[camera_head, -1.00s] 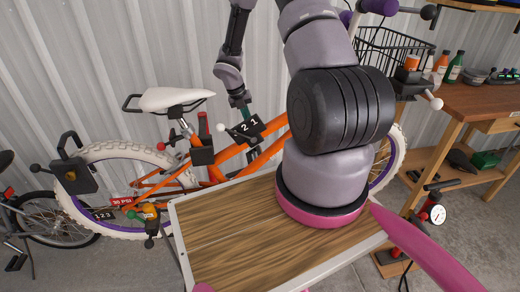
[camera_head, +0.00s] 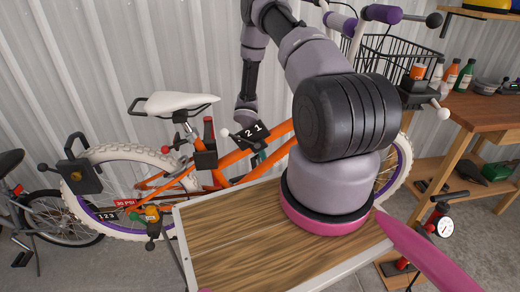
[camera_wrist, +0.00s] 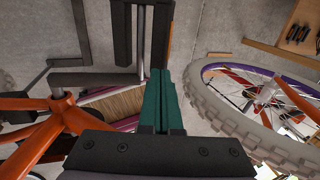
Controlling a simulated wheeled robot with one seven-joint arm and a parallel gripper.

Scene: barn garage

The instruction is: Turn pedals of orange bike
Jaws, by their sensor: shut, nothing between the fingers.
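The orange bike (camera_head: 235,158) stands against the corrugated wall, with a white saddle (camera_head: 178,104) and white tyres. My arm and the wooden board hide its lower middle, so no pedal is clear in the head view. In the wrist view, a black barred part that looks like a pedal (camera_wrist: 125,35) lies just beyond my fingertips, slightly left. My gripper (camera_wrist: 160,78) has green fingers, shut and empty. I cannot tell whether they touch the pedal. The orange frame (camera_wrist: 60,112) is at the left of the wrist view. In the head view, my gripper (camera_head: 258,160) is low by the frame, partly hidden.
A white-tyred wheel (camera_wrist: 240,115) fills the right of the wrist view, close to my fingers. A wooden workbench (camera_head: 480,115) with bottles stands at the right. A floor pump (camera_head: 440,225) is in front of it. Another bike (camera_head: 50,215) is at the left.

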